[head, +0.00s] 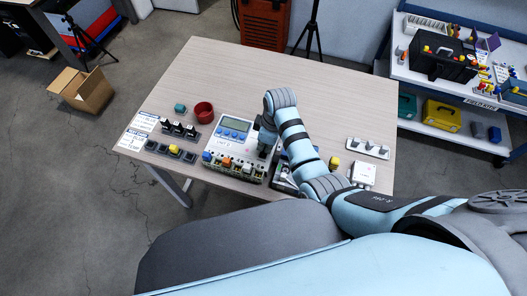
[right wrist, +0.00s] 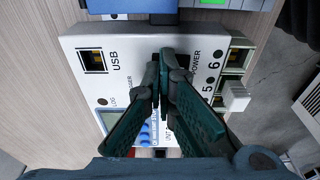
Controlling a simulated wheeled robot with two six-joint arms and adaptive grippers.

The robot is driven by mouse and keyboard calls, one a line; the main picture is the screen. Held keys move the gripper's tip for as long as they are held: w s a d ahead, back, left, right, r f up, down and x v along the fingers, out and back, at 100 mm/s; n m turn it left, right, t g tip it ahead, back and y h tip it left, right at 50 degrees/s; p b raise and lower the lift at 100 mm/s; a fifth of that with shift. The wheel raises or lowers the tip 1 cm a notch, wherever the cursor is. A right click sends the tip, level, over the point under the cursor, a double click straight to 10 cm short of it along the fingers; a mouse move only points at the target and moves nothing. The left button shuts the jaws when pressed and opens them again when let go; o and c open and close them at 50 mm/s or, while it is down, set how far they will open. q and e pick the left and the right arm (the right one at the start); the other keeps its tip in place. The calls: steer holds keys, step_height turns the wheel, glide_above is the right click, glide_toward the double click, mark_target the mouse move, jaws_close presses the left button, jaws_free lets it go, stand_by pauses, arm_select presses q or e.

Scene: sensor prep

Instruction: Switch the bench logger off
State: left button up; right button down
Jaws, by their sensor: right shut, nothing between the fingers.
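The bench logger (head: 224,166) is a pale box on the wooden table, with a screen, blue buttons and a row of connectors along its front edge. My right gripper (head: 266,147) is over the logger's right side, pointing down. In the right wrist view the logger's white face (right wrist: 90,80) carries the words USB and POWER. My right gripper's fingers (right wrist: 165,58) are shut and empty beside the POWER label. A small dark part shows just behind the tips; the switch itself is largely hidden, and I cannot tell its position or whether the fingers touch it. My left gripper is not in view.
A pale tray (head: 367,148) and a white box (head: 363,174) lie on the right. The table's far part is clear.

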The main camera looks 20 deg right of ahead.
step_height(320, 180, up, 2)
steer(key=p, duration=0.2)
steer(key=shift+r+p, duration=0.25)
steer(key=shift+p, duration=0.15)
steer(key=shift+r, duration=2.25)
steer(key=shift+a, duration=0.1)
